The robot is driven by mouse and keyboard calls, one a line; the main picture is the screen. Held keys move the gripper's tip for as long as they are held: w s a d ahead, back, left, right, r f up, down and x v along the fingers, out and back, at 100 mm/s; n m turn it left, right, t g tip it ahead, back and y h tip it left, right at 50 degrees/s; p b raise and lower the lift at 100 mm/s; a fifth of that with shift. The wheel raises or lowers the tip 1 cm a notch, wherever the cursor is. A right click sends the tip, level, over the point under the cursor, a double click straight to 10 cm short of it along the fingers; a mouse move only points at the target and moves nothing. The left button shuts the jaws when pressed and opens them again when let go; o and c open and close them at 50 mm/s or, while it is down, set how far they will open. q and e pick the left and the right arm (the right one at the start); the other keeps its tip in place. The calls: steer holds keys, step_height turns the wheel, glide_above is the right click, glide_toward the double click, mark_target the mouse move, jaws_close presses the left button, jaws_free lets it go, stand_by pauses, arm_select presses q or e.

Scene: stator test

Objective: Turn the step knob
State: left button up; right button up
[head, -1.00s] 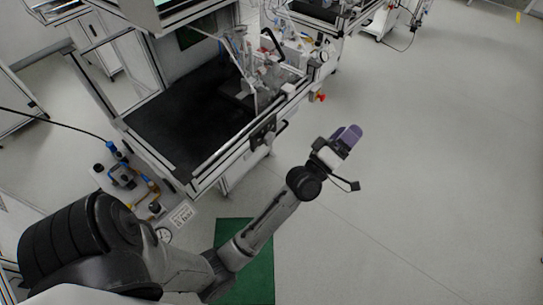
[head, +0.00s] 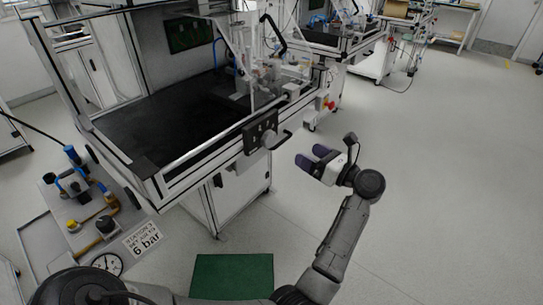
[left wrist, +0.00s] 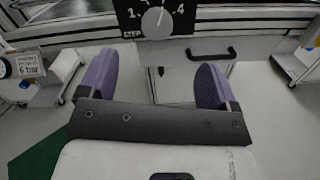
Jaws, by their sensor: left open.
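The step knob (head: 269,139) is a light round knob on a black panel (head: 250,140) at the front edge of the workstation. In the left wrist view the knob (left wrist: 153,20) shows at the top, with white numbers and the word STEP around it; the panel's top is cut off. My left gripper (head: 311,158) is open and empty, to the right of the panel and apart from it, its purple fingers pointing towards the workstation. In the left wrist view its fingers (left wrist: 155,78) are spread, with the knob beyond the gap between them. My right gripper is not in view.
A black handle (head: 283,139) sticks out beside the panel. A red knob (head: 328,104) is farther along the workstation edge. A cart with valves and a gauge (head: 105,264) stands at the left, and a green mat (head: 232,274) lies on the floor. The floor at the right is clear.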

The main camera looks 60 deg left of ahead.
mark_target(272, 141)
arm_select(q)
steer(key=shift+n+h, duration=0.3)
steer(key=shift+h, duration=0.1)
steer(key=b+x, duration=0.1)
steer(key=x, duration=0.3)
steer(key=f+b+x, duration=0.1)
steer(key=b+x, duration=0.1)
steer(key=x, duration=0.2)
steer(key=b+x, duration=0.1)
steer(key=x, duration=0.3)
steer(key=shift+s+d+f+b, duration=0.15)
steer(key=shift+s+b, duration=0.1)
steer(key=shift+b, duration=0.15)
steer(key=shift+x, duration=0.9)
steer(key=c, duration=0.9)
